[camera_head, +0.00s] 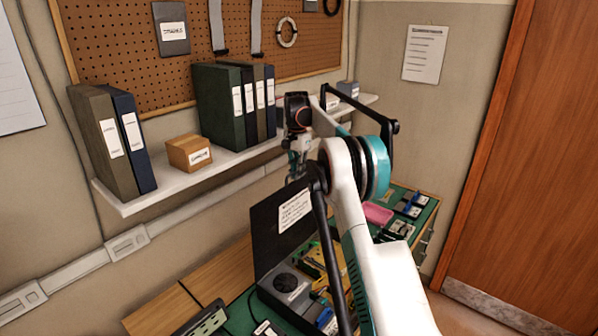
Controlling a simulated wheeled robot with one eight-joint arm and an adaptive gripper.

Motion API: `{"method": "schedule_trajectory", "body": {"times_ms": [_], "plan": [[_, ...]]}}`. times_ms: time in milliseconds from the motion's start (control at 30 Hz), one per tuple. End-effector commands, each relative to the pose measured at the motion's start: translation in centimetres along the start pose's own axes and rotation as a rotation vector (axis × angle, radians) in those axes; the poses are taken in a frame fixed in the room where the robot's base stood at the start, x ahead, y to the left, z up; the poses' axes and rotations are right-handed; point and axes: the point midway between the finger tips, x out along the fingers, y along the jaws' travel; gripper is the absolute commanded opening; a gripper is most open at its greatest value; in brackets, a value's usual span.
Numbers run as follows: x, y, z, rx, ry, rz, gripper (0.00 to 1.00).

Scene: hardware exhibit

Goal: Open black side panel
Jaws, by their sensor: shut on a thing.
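The black side panel (265,240) stands raised and roughly upright at the back of an open computer case on the bench. A white printed label (296,211) is on its face. My gripper (297,176) is at the panel's upper right edge and is shut on it. The fingertips are small here and partly hidden by my arm. My arm covers the case's right side.
A pink tray (377,213) and electronic parts lie on the green bench mat to the right. A wooden door (530,170) is at far right.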

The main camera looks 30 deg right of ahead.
Motion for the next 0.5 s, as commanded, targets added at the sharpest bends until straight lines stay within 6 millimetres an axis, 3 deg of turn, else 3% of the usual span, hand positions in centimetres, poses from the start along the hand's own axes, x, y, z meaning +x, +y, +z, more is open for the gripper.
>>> {"method": "schedule_trajectory", "body": {"times_ms": [333, 433, 500], "plan": [[-0.09, 0.07, -0.05, 0.000, 0.000, 0.000, 0.00], [-0.09, 0.07, -0.06, 0.000, 0.000, 0.000, 0.24], [-0.08, 0.07, -0.05, 0.000, 0.000, 0.000, 0.27]]}}
